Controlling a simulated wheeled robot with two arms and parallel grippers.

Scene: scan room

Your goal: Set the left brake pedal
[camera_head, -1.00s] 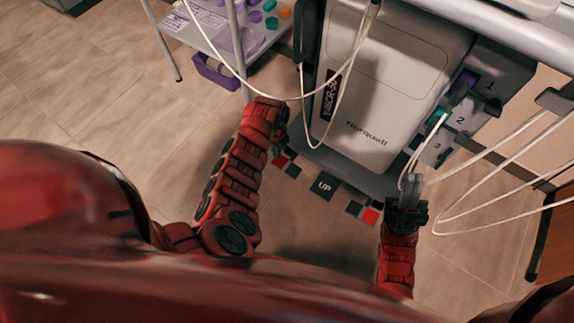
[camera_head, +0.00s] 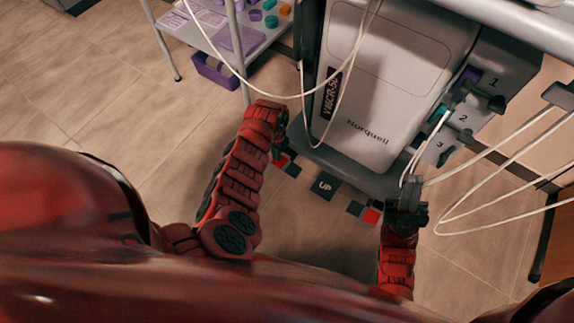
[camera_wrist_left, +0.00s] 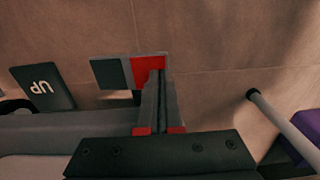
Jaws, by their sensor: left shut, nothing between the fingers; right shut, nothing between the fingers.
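The left brake pedal (camera_wrist_left: 110,74) shows in the left wrist view as a dark plate with a red end (camera_wrist_left: 146,66). In the head view it is a small red and dark piece (camera_head: 292,170) at the machine's lower left, partly covered by my left arm. My left gripper (camera_wrist_left: 155,76) is shut and empty. Its fingertips overlap the red end in the left wrist view; I cannot tell if they touch it. My right gripper (camera_head: 411,182) is shut and empty, by the machine's lower right corner, with white cables close to it.
A dark UP pedal (camera_head: 326,186) and another red and dark pedal (camera_head: 370,215) lie along the base of the machine (camera_head: 390,60). White cables (camera_head: 470,213) hang at the right. A cart (camera_head: 215,30) with a purple bin (camera_head: 214,72) stands at the upper left.

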